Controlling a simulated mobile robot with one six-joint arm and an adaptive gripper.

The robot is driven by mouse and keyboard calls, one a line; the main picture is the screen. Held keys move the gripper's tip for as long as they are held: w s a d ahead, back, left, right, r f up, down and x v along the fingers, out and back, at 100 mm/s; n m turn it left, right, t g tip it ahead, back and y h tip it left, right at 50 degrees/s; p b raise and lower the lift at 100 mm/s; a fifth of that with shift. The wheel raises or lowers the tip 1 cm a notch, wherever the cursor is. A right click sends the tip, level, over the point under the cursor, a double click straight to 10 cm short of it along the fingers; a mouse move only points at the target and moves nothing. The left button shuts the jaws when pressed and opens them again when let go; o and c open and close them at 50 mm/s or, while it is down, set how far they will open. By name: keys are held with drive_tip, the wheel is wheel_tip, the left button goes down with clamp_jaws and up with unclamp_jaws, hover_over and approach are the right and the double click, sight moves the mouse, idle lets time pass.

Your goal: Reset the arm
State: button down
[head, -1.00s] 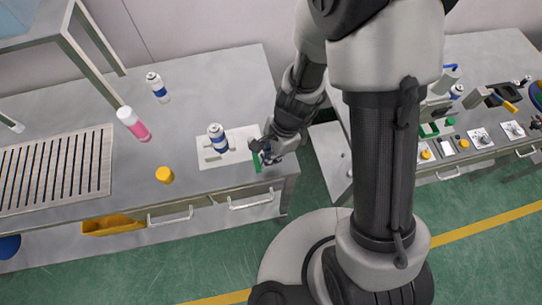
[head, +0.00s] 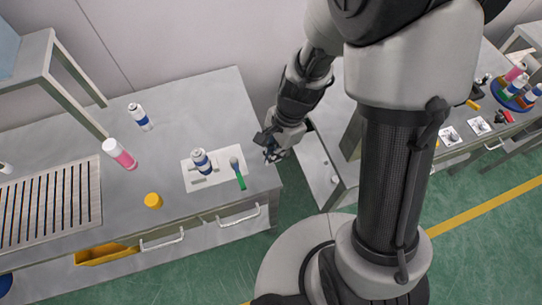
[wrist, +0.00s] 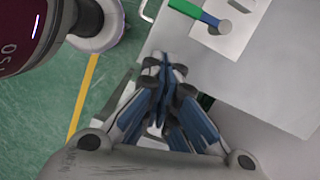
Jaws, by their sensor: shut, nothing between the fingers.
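My gripper (head: 270,153) is shut and empty in the head view, just past the right end of the left steel bench (head: 215,101). In the wrist view its closed fingers (wrist: 163,68) meet beside the bench edge, over the gap. A green-handled tool (head: 238,174) with a grey round head lies on the white plate (head: 191,184) on the bench, apart from my gripper. In the wrist view its handle (wrist: 185,8) looks green and blue. A white and blue can (head: 201,161) stands upright on the same plate.
A slatted rack (head: 50,207) lies further left. Cans stand on a round holder (head: 513,98) at the far right. Green floor is open in front.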

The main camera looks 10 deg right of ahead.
idle(0.6)
drive_tip(key=s+d+r+n+t+b, duration=0.1)
drive_tip(key=d+r+n+t+b, duration=0.15)
drive_tip(key=r, duration=0.35)
drive_tip(key=s+d+r+n+t+b, duration=0.1)
drive_tip(key=s+r+n, duration=0.1)
drive_tip(key=r+n, duration=0.3)
drive_tip(key=s+d+r+n+t+h+b, duration=0.2)
drive_tip(key=s+d+r+n, duration=0.3)
drive_tip(key=s, duration=0.3)
drive_tip(key=shift+d+r+h+b, duration=0.3)
drive_tip(key=shift+d+r+b, duration=0.3)
drive_tip(key=shift+r, duration=0.3)
drive_tip(key=shift+a, duration=0.1)
